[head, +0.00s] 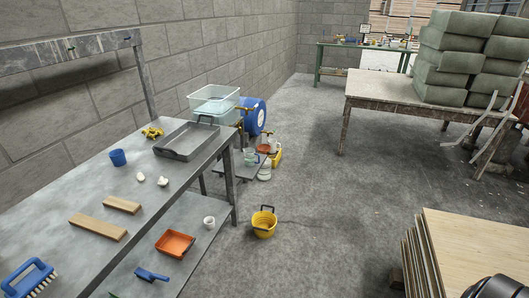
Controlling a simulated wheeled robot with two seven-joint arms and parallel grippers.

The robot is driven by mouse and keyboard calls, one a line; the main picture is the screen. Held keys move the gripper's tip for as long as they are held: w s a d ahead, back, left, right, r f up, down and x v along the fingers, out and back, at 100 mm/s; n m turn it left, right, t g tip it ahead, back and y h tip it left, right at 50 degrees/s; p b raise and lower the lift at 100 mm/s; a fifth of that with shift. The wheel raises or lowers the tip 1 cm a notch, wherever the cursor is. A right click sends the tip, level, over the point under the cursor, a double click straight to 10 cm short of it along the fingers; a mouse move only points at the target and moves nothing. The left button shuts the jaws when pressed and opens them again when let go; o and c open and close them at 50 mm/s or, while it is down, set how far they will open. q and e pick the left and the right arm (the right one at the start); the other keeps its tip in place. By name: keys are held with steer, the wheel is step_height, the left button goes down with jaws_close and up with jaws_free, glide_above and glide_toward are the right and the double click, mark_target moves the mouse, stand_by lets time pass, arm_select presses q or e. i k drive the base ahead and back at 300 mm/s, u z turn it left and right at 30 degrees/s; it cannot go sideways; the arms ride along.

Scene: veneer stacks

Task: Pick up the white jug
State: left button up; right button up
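A small white vessel (209,222), which may be the white jug, stands on the lower shelf (190,238) of the metal workbench at left, near the shelf's right end. It looks upright, but it is too small to make out a handle or spout. An orange tray (175,243) lies to its left on the same shelf. Neither of my grippers shows in the head view. A dark rounded shape at the bottom right corner may be part of my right arm.
The workbench top (75,200) holds a grey tray (187,141), a blue cup (118,157), wood blocks (98,227) and a blue brush (30,276). A yellow bucket (264,222) stands on the floor. Stacked veneer sheets (480,250) fill the lower right. The middle floor is clear.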

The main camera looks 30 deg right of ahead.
mark_target(274, 146)
steer(key=z, duration=1.65)
steer(key=i, duration=4.45)
steer(key=u, duration=2.6)
steer(key=i, duration=0.55)
steer(key=z, duration=0.05)
